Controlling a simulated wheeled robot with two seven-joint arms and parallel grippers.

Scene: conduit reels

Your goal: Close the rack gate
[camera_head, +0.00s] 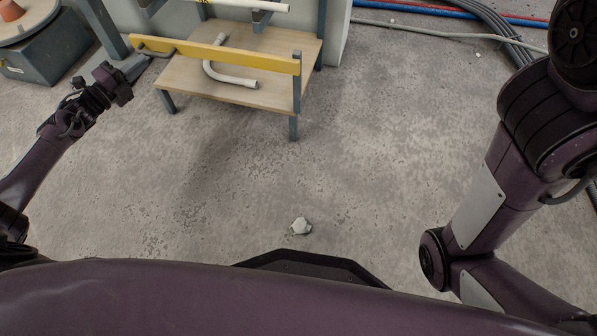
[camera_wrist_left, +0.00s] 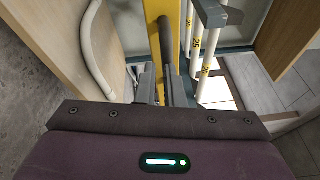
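The rack gate is a yellow bar (camera_head: 215,54) running across the front of a low rack with a wooden deck (camera_head: 195,82). Its right end meets the grey front-right post (camera_head: 296,95). Its left end reaches past the deck, with a grey handle (camera_head: 153,52) on it. My left gripper (camera_head: 131,70) is near that end. In the left wrist view, its fingers (camera_wrist_left: 165,88) are apart, with the dark handle bar (camera_wrist_left: 165,45) and part of the yellow bar (camera_wrist_left: 172,12) between or just beyond them. Contact cannot be told. My right gripper is out of view.
A bent white conduit (camera_head: 230,76) lies on the deck behind the bar. Numbered white pipes (camera_wrist_left: 208,50) show in the left wrist view. A reel on a grey base (camera_head: 40,58) stands far left. Cables (camera_head: 495,25) lie back right. A pale stone (camera_head: 300,226) lies on otherwise clear floor.

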